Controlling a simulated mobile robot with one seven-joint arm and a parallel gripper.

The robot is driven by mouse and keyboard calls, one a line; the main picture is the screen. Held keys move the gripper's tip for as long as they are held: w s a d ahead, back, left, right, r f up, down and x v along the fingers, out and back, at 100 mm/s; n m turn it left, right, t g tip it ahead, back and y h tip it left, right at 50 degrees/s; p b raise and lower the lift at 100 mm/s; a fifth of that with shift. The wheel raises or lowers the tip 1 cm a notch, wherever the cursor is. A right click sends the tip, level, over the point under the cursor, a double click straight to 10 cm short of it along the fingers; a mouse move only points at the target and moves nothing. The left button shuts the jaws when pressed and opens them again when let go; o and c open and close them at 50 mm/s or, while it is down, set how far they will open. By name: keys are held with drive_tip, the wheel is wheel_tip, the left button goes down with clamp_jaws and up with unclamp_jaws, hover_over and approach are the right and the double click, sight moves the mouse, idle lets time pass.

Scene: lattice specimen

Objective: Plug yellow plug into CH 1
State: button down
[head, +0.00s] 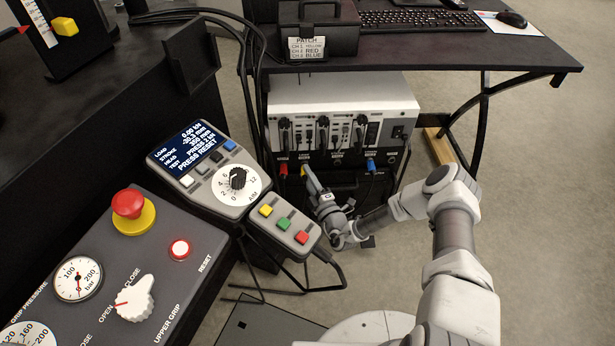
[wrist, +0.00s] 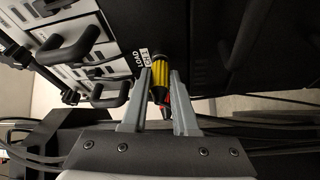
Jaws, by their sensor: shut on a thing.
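The yellow plug (wrist: 161,72) stands between the two grey fingers of my gripper (wrist: 160,98) in the wrist view, with its far end at the dark panel beside a white label reading CH 1 LOAD (wrist: 144,55). Whether it is seated in a socket or only against the panel cannot be told. In the head view my gripper (head: 311,180) is low at the front of the grey instrument box (head: 345,95), and a bit of yellow shows at its tips. The CH 1 socket itself is hidden.
A red plug (head: 283,169) is left of my gripper and a blue plug (head: 371,165) is to the right, both at the box's lower front. Black cables hang around them. A desk (head: 430,48) is above; a control pendant (head: 235,180) stands left.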

drive_tip(key=shift+w, duration=0.35)
idle(0.5)
drive_tip(key=shift+c, duration=0.6)
unclamp_jaws()
drive_tip(key=shift+s, duration=0.1)
drive_tip(key=p+v, duration=0.1)
drive_tip(key=v, duration=0.4)
idle(0.4)
